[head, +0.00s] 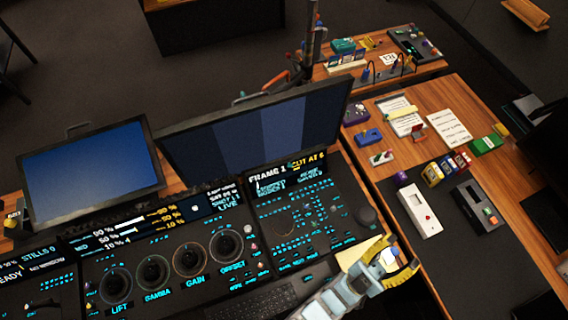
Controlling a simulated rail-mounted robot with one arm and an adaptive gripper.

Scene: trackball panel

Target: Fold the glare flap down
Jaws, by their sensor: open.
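My gripper (402,252) is at the lower right of the trackball panel, with its yellow fingers spread and open. A pale round thing (388,259) shows between the fingers; I cannot tell whether they touch it. A pale yellow flat piece (350,253) lies beside the fingers, partly covered by them. The black control panel (333,236) carries several dials and cyan-lit keys. I cannot make out for sure which part is the glare flap. My arm hides part of the panel's lower right.
A large monitor (262,128) and a smaller one (90,172) stand behind the panel. A keyboard (255,300) lies left of my arm. On the right, the wooden desk holds a white device (420,211), a black device (475,208) and papers (448,130).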

